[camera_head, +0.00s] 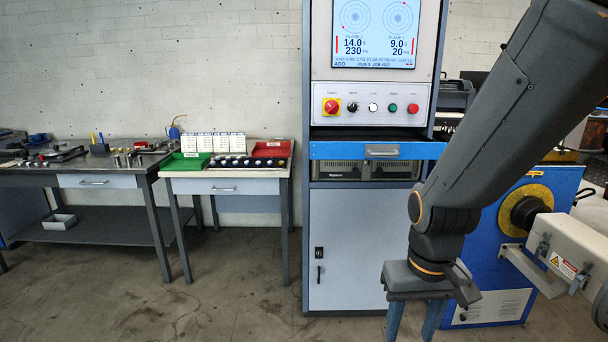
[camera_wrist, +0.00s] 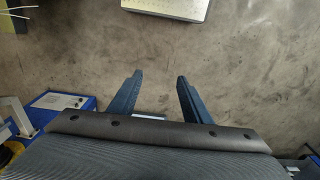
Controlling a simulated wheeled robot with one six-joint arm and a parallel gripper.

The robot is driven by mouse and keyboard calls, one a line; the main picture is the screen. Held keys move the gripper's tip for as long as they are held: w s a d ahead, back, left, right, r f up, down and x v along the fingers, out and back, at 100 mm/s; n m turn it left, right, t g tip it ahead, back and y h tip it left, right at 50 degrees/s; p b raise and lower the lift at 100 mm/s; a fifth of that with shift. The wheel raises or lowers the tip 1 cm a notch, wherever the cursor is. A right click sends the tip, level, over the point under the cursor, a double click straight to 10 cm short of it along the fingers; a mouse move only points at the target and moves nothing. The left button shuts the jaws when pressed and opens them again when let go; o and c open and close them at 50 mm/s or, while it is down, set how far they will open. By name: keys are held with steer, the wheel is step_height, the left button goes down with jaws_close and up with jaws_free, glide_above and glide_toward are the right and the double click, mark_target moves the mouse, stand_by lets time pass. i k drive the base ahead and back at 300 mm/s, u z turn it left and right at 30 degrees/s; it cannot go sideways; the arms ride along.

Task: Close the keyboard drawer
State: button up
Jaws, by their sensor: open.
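The keyboard drawer (camera_head: 335,151) has a blue front with a grey handle (camera_head: 382,151). It sits below the control panel of the tall grey cabinet (camera_head: 345,240) in the head view. A dark tray surface shows behind and above the front, and the front stands out from the cabinet, so the drawer looks open. My gripper (camera_head: 413,330) points down, low in front of the cabinet's lower door and well below the drawer. Its blue fingers are apart and empty; they also show in the wrist view (camera_wrist: 160,76) above bare floor. The drawer is not recognisable in the wrist view.
A blue machine (camera_head: 500,270) with a yellow ring stands right of my arm. A small table (camera_head: 227,172) with red and green bins and a workbench (camera_head: 65,178) stand left. Floor between the small table and cabinet front is clear.

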mark_target(324, 144)
steer(key=z, duration=0.05)
steer(key=k, duration=0.5)
steer(key=z, duration=1.1)
steer(key=i, duration=0.95)
steer(key=u, duration=1.7)
